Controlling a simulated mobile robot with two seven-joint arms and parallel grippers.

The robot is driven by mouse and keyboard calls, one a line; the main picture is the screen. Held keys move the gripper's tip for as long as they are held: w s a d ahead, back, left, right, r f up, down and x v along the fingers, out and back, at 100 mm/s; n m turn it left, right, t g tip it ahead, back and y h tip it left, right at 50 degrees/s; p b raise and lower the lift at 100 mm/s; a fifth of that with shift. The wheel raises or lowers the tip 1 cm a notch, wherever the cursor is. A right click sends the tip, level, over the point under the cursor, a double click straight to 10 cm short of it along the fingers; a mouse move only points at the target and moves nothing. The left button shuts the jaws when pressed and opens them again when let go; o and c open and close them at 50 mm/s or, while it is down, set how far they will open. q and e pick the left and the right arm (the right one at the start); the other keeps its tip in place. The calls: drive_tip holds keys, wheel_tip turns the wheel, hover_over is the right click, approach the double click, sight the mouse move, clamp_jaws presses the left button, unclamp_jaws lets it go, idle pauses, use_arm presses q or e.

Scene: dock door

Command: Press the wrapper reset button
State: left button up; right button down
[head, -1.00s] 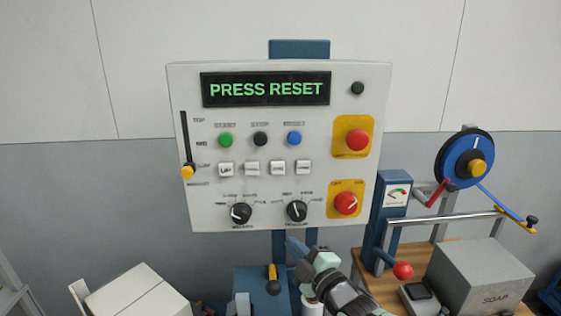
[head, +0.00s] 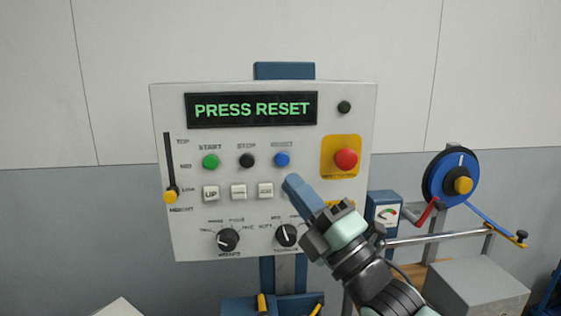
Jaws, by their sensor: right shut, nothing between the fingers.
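The blue reset button (head: 282,160) is on the upright control panel (head: 262,232), at the right end of a row with the green start button (head: 210,161) and the black stop button (head: 246,160). The panel's display (head: 252,110) reads "PRESS RESET" in green. My right gripper (head: 293,184) is shut and empty. Its tip shows just below and slightly right of the reset button, with a small gap in the picture; I cannot tell its distance from the panel. It hides the rightmost white button and part of the lower right. My left gripper is not in view.
A red mushroom button (head: 346,160) on a yellow plate sits right of the reset button. A height slider (head: 170,194) and two black knobs are on the panel. At right are a blue reel (head: 450,178), a gauge (head: 386,214) and a grey box (head: 478,285).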

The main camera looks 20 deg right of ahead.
sight(282, 159)
use_arm(q)
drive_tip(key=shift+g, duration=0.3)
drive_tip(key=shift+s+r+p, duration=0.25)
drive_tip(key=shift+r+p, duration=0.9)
drive_tip(key=shift+p, duration=0.2)
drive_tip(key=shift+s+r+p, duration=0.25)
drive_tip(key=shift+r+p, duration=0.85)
drive_tip(key=shift+p, duration=0.25)
use_arm(e)
drive_tip(key=shift+w+d, duration=0.4)
drive_tip(key=shift+w, duration=1.05)
drive_tip(key=shift+w+d, duration=0.35)
drive_tip(key=shift+w, duration=1.05)
drive_tip(key=shift+w+d, duration=0.4)
drive_tip(key=shift+w, duration=1.05)
drive_tip(key=shift+w, duration=0.15)
drive_tip(key=shift+w+d, duration=0.1)
drive_tip(key=shift+w, duration=0.15)
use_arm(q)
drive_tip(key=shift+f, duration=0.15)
